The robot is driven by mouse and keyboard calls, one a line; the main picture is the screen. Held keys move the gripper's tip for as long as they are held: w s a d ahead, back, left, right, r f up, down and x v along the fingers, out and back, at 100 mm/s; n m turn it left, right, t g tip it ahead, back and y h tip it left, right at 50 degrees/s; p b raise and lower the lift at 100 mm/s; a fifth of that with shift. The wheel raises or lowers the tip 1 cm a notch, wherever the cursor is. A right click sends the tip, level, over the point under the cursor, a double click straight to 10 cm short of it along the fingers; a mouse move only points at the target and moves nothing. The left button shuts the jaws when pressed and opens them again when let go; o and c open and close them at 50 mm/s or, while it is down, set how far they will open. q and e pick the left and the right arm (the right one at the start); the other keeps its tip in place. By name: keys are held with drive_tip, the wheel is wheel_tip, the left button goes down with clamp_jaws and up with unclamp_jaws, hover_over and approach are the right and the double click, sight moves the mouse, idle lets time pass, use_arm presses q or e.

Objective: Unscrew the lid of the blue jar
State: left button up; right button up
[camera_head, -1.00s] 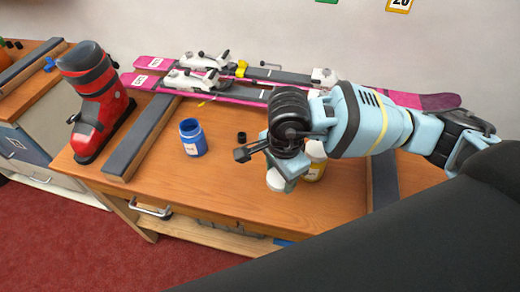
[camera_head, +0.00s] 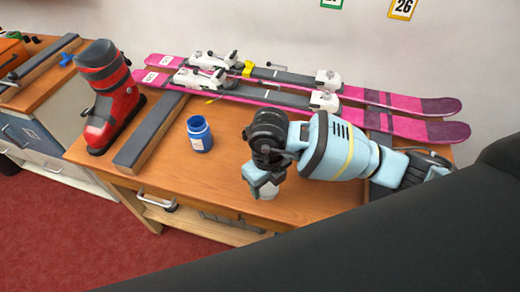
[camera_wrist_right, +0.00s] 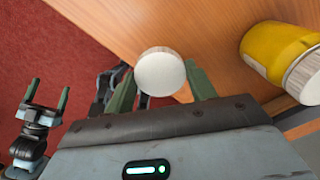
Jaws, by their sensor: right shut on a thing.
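The blue jar (camera_head: 200,134) stands upright on the wooden bench, left of my right gripper. Its mouth is open, with no lid on it. My right gripper (camera_head: 266,188) is shut on a round white lid (camera_head: 267,193), apart from the jar and near the bench's front. In the right wrist view the lid (camera_wrist_right: 160,72) sits between the green fingers of the right gripper (camera_wrist_right: 160,85). My left gripper (camera_wrist_right: 48,97) shows at the left of that view, its fingers apart and empty, over the red floor. It is not in the head view.
A yellow jar with a white lid (camera_wrist_right: 282,52) is on the bench beside my right gripper. Pink skis (camera_head: 400,125) lie along the back. A red ski boot (camera_head: 112,100) and a dark padded bar (camera_head: 150,135) are at the left. Bench around the blue jar is clear.

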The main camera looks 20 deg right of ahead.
drive_tip(key=w+d, duration=0.3)
drive_tip(key=w, duration=0.1)
drive_tip(key=w+d+f, duration=0.1)
drive_tip(key=w+d, duration=0.2)
drive_tip(key=d, duration=0.1)
drive_tip(key=w+d, duration=0.4)
drive_tip(key=shift+w+f, duration=0.25)
drive_tip(key=shift+w, duration=0.05)
drive_tip(key=shift+f, duration=1.75)
drive_tip(key=shift+f, duration=0.15)
drive_tip(key=o, duration=1.1)
